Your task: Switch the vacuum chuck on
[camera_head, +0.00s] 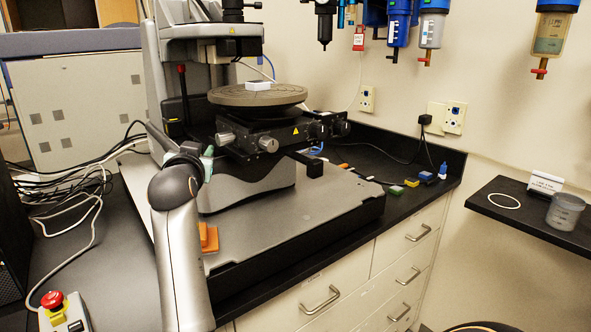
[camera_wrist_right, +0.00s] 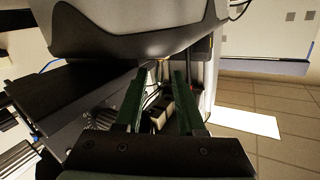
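The round grey chuck (camera_head: 225,96) sits on the profiler's black stage, with a small white-topped piece (camera_head: 257,86) on it. My right gripper (camera_head: 197,157) is at the left side of the stage, left of its silver knobs. In the right wrist view, its two green fingers (camera_wrist_right: 157,90) are apart. A small dark block with a pale face (camera_wrist_right: 158,112) shows between them; I cannot tell whether they touch it. I cannot make out a vacuum switch or its position. My left gripper is not in view.
The profiler's grey base plate (camera_head: 300,222) fills the bench middle. A red emergency stop (camera_head: 52,299) is at the lower left, near loose cables (camera_head: 85,185). An orange block (camera_head: 208,238) lies beside my arm. A side shelf (camera_head: 510,213) holds a grey cup (camera_head: 565,212).

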